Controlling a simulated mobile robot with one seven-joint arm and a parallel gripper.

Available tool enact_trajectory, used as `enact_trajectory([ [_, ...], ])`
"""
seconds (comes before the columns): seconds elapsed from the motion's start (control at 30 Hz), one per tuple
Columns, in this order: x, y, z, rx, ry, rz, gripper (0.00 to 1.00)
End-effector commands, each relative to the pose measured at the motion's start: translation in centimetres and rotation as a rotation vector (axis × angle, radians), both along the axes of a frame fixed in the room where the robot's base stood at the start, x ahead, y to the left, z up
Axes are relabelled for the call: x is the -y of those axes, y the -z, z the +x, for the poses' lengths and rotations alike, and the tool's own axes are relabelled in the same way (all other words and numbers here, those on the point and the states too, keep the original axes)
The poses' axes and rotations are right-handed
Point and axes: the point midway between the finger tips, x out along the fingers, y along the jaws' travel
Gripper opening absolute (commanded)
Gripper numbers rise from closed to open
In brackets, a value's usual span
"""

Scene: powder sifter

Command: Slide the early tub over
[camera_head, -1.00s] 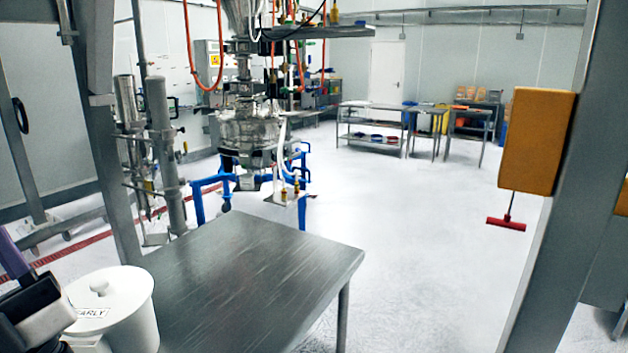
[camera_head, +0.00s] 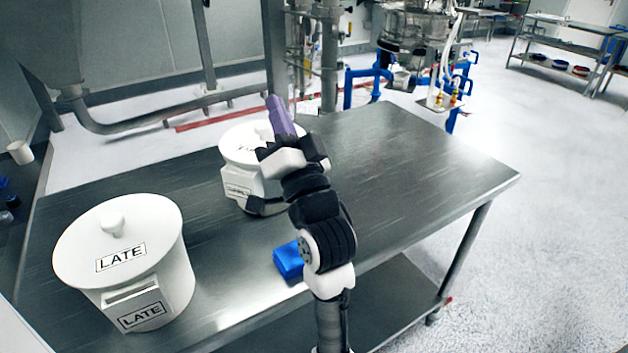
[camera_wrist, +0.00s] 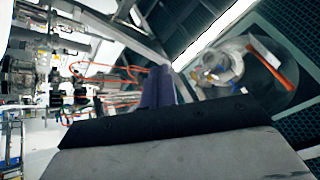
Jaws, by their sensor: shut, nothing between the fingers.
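The early tub (camera_head: 236,155) is a white lidded tub on the metal table, left of the table's middle in the head view. My arm covers its right side, and its front label is too small to read here. A larger white tub marked LATE (camera_head: 120,240) stands nearer, at the table's left end. My gripper (camera_head: 277,108) has purple fingers, shut and empty, pointing up beside the early tub's lid. I cannot tell whether gripper or arm touches the tub. The purple fingers also show in the wrist view (camera_wrist: 158,86); neither tub shows there.
The metal table (camera_head: 420,165) is bare to the right of my arm. A small blue object (camera_head: 288,260) lies near the table's front edge. Blue-framed equipment (camera_head: 368,75) stands behind the table. A table leg and lower shelf (camera_head: 400,300) show below.

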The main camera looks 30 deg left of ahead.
Motion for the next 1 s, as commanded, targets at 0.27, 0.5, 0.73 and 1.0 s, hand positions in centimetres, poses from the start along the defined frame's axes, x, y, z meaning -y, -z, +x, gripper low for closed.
enact_trajectory([
  [0.27, 7.1, 15.1, 8.3, -0.733, -0.192, -0.004, 0.00],
  [0.5, 10.1, 20.0, 8.8, -1.001, -0.267, 0.033, 0.00],
  [0.73, 8.4, 20.0, 10.0, -1.018, -0.274, 0.034, 0.00],
  [1.0, 3.7, 19.9, 13.4, -1.015, -0.274, 0.032, 0.00],
])
